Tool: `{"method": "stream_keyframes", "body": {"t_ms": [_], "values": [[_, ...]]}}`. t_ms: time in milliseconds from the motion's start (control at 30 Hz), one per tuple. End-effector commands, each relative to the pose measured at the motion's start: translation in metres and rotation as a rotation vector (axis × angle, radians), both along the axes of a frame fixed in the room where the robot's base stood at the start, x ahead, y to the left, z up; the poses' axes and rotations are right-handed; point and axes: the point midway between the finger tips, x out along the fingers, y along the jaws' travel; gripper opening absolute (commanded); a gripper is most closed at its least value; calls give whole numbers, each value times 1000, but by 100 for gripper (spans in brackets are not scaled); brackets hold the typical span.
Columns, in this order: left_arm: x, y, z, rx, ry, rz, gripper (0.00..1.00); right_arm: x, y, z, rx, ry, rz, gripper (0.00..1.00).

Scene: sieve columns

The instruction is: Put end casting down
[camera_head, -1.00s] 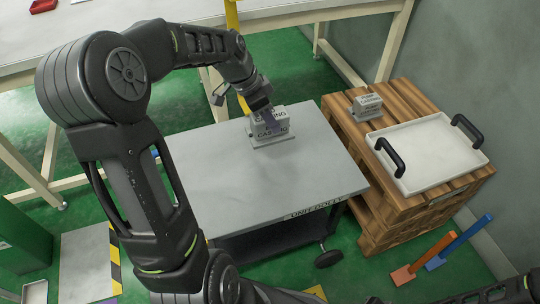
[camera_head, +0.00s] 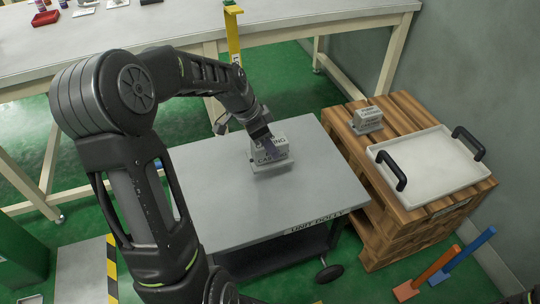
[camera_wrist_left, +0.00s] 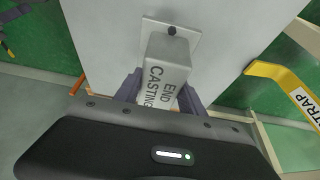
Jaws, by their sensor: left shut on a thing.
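The end casting (camera_head: 270,154) is a grey block on a flat base plate, marked END CASTING, over the middle of the dolly top (camera_head: 218,207) in the head view. My left gripper (camera_head: 266,141) reaches it from above and is shut on it. In the left wrist view the casting (camera_wrist_left: 166,72) sits between the fingers, its plate and a dark bolt or hole facing away from the gripper. The pale dolly top (camera_wrist_left: 105,45) is behind it. I cannot tell for sure whether the plate touches the dolly.
A wooden pallet stack (camera_head: 407,117) stands right of the dolly. It bears another grey casting (camera_head: 368,121) and a white tray (camera_head: 425,172) with black handles. A long bench (camera_head: 140,48) runs behind, with a yellow strap (camera_head: 234,38). Much of the dolly top is clear.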

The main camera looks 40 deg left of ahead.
Motion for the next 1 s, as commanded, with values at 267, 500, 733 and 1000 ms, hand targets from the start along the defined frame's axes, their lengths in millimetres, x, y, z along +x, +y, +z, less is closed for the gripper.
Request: {"method": "stream_keyframes", "body": {"t_ms": [267,500,733,1000], "values": [[0,0,-30,-1,1,1,0,2,-2,-10,-3,-3,-5,36],[1,0,-50,1,-2,0,0,4,-4,-14,-6,-7,-8,36],[1,0,-49,1,-2,0,0,4,-3,-14,-5,-7,-8,36],[0,0,-54,0,0,0,54,5,-4,-17,-7,-8,-11,36]]}}
